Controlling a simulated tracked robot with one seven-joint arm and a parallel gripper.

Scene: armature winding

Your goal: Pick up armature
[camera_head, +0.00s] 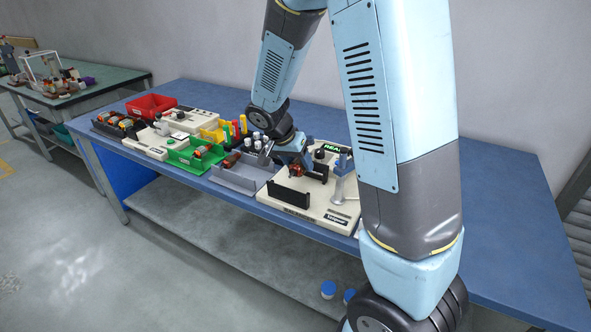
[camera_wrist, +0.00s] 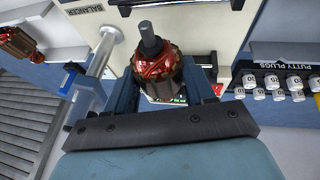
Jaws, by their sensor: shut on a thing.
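The armature (camera_wrist: 158,68) has copper-red windings and a dark shaft end pointing up in the wrist view. My gripper (camera_wrist: 162,85) is shut on it, with one blue finger on each side of its body. In the head view the armature (camera_head: 297,170) shows small and reddish at the tip of my gripper (camera_head: 295,160), over the white balancer machine (camera_head: 275,190). The lower end of the armature is hidden in both views. I cannot tell whether it touches the machine.
Another armature (camera_wrist: 18,42) lies at the left in the wrist view. A rack of putty plugs (camera_wrist: 285,82) is at the right. In the head view a green tray (camera_head: 190,158), a grey tray (camera_head: 240,178) and a red bin (camera_head: 150,105) stand left. The blue table (camera_head: 510,215) is bare at right.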

